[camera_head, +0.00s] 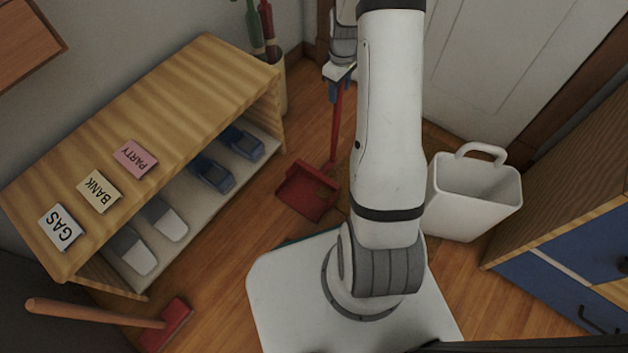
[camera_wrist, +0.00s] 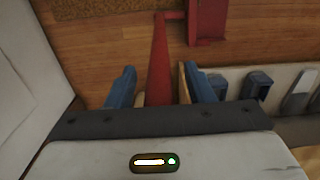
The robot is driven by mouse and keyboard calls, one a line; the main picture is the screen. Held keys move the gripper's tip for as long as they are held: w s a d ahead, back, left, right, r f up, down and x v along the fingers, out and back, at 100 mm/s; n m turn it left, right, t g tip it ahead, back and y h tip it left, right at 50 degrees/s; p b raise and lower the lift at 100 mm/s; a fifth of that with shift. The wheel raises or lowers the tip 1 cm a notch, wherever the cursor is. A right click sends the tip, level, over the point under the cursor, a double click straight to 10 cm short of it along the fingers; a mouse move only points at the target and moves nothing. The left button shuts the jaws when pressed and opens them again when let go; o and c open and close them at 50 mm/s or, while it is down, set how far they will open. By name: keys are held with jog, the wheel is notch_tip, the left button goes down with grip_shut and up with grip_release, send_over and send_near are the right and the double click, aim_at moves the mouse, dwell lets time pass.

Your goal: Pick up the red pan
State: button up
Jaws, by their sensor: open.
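The red pan is a long-handled dustpan. Its tray (camera_head: 308,191) lies on the wooden floor in the head view, and its handle (camera_head: 337,122) rises toward my gripper (camera_head: 341,82). In the wrist view the red handle (camera_wrist: 160,62) runs between the two blue fingertips of my gripper (camera_wrist: 157,82). The fingers are open, with a gap visible on each side of the handle. Part of the red tray (camera_wrist: 207,22) shows at the top of the wrist view. My arm hides part of the gripper in the head view.
A wooden shelf (camera_head: 205,75) with notes on top and shoes inside stands left. A white bin (camera_head: 470,205) stands right, near a blue-fronted cabinet (camera_head: 545,285). A red-headed brush (camera_head: 168,325) lies at lower left. A white door (camera_head: 490,60) is behind.

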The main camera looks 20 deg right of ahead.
jog(key=shift+f, duration=0.5)
jog(key=shift+r, duration=0.1)
jog(key=shift+c, duration=0.6)
grip_shut()
